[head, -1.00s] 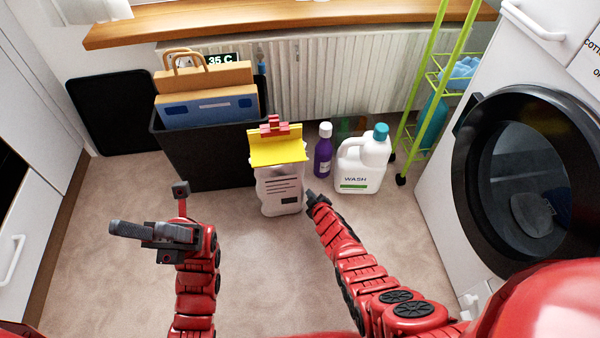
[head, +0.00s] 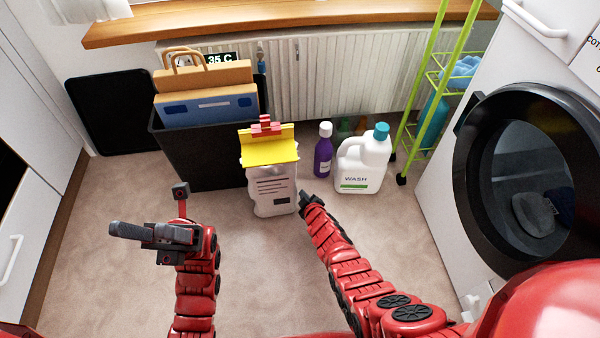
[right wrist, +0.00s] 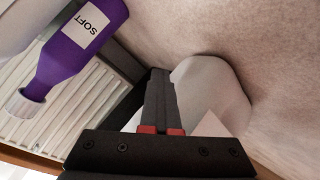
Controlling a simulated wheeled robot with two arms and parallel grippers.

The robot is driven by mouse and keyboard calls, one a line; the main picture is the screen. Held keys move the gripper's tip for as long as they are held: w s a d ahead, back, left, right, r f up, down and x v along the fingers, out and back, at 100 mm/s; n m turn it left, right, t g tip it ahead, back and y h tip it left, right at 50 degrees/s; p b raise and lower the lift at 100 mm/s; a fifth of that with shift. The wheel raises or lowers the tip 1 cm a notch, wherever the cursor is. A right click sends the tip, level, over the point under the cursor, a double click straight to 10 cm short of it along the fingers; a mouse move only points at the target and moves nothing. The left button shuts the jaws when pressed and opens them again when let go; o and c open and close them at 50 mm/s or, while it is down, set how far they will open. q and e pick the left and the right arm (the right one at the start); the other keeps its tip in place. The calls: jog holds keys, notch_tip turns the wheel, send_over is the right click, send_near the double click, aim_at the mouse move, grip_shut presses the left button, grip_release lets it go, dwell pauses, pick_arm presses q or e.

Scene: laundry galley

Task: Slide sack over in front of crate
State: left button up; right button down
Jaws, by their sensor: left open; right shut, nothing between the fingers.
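The sack (head: 271,190) is white with dark print and a yellow top (head: 268,150) pinched by a red clip (head: 266,127). It stands upright on the floor before the right part of the black crate (head: 200,160), hiding that corner. The crate holds paper bags and a blue box. My right gripper (head: 305,200) is shut and empty, at the sack's lower right side; it seems to touch it. In the right wrist view the shut fingers (right wrist: 160,100) lie against a pale shape, likely the sack (right wrist: 212,85). My left gripper (head: 180,190) is open and empty, left of the sack.
A purple bottle (head: 323,152) and a white wash jug (head: 362,162) stand right of the sack. A green trolley (head: 425,100) and the washer's open round door (head: 535,180) are further right.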

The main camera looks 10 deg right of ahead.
jog(key=shift+a, duration=0.7)
jog(key=shift+a+f+b, duration=0.1)
jog(key=shift+f+b, duration=0.05)
jog(key=shift+b, duration=0.2)
